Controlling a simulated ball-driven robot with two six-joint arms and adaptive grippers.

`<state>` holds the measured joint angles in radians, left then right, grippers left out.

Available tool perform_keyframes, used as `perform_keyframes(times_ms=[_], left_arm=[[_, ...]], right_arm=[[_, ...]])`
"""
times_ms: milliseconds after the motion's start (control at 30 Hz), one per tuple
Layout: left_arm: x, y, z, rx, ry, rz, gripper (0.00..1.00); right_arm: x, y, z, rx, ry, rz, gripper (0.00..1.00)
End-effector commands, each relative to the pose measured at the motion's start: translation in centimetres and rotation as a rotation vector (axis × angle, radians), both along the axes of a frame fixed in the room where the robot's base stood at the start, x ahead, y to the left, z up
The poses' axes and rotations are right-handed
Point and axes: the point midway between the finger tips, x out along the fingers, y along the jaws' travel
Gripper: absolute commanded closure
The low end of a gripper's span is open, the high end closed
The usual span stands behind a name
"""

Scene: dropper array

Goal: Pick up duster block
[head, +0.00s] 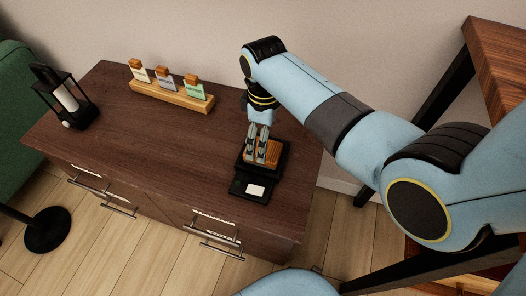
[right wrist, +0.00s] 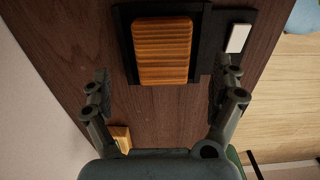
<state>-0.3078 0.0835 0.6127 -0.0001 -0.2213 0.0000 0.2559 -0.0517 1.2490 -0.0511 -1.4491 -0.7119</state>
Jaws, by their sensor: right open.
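The duster block, an orange-brown wooden block with a ridged top, lies on a black tray (head: 246,172). It shows in the head view (head: 273,152), partly hidden by my right gripper, and fully in the right wrist view (right wrist: 162,50). My right gripper (head: 257,158) points down at the block's left side in the head view. In the right wrist view my right gripper (right wrist: 164,82) has its fingers wide apart, with nothing between the tips. The block is ahead of them; I cannot tell the height gap. My left gripper is not in view.
A wooden rack (head: 180,98) with three labelled, wood-topped bottles stands at the back of the brown cabinet top (head: 150,150). A black stand with a white cylinder (head: 66,98) is at the far left. A white pad (head: 255,190) sits on the tray's front part. The cabinet's middle is clear.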

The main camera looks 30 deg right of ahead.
Motion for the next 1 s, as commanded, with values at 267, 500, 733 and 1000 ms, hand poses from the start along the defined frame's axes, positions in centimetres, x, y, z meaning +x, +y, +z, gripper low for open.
perform_keyframes(times_ms=[267,500,733,1000], left_arm=[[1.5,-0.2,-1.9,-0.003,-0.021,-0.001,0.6],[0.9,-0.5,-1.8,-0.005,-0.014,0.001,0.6],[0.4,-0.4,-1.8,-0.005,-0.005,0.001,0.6],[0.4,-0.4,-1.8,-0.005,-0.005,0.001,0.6]], right_arm=[[-0.2,0.3,-4.1,0.0,0.003,0.0,0.06],[-0.2,0.3,-3.9,0.0,0.0,0.0,0.12],[-0.2,0.3,-3.9,0.0,0.0,0.0,0.42],[-0.2,0.3,-3.9,0.0,0.0,0.0,0.69]])
